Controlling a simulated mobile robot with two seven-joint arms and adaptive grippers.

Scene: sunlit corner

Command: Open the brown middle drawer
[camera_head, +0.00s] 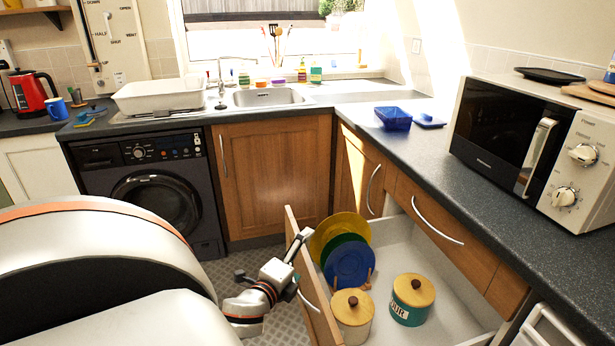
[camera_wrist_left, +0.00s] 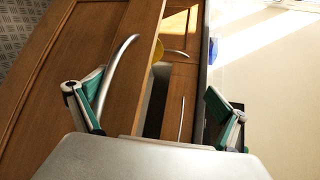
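The brown drawer (camera_head: 313,285) below the closed top drawer front is pulled well out, showing its white inside. Inside are upright yellow, green and blue plates (camera_head: 349,263), a cream canister (camera_head: 352,316) and a teal canister (camera_head: 408,306), both with wooden lids. My left gripper (camera_head: 297,252) is at the top of the open drawer's front panel. In the left wrist view its two green-and-grey fingers are wide apart, with nothing clamped between them. One finger is beside the curved metal handle (camera_wrist_left: 112,75); contact is unclear. My right gripper is out of view.
A closed brown drawer (camera_head: 445,228) with a metal handle is above the open one, under the dark countertop (camera_head: 410,150). A microwave (camera_head: 535,145) stands on the right counter. A washing machine (camera_head: 150,180) and a cupboard (camera_head: 272,175) are behind. Tiled floor shows left of the drawer.

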